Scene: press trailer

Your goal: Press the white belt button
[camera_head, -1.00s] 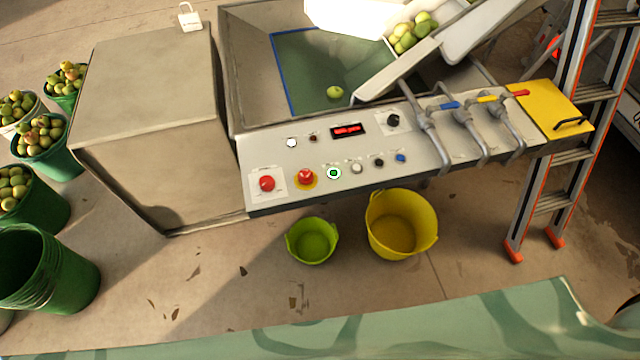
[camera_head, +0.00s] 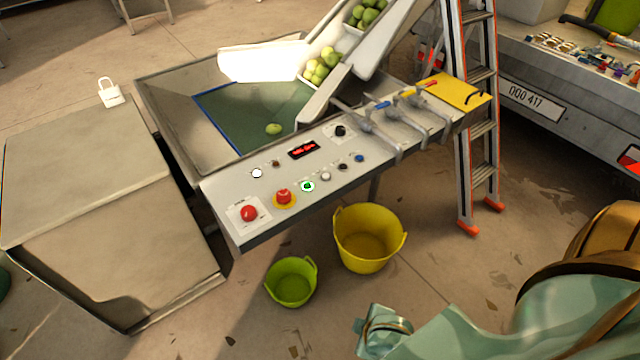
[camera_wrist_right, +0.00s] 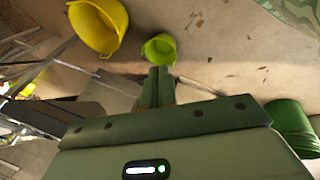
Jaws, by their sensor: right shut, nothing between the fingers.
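The control panel (camera_head: 300,195) slopes along the front of the metal hopper in the head view. It carries a bright white round button or lamp (camera_head: 257,173) at its upper left and a whitish button (camera_head: 326,176) in the lower row, right of a green-lit button (camera_head: 308,186). I cannot read the labels, so I cannot tell which is the belt button. My right gripper (camera_wrist_right: 158,88) is shut and empty in the right wrist view, apart from the panel, with floor and buckets beyond it. My left gripper is not in view.
Red knobs (camera_head: 249,213) sit on the panel's left part. A yellow bucket (camera_head: 365,255) and a small green bucket (camera_head: 291,283) stand on the floor below. A metal cabinet (camera_head: 90,190) is at left. A ladder (camera_head: 478,130) stands right, near a trailer (camera_head: 545,100).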

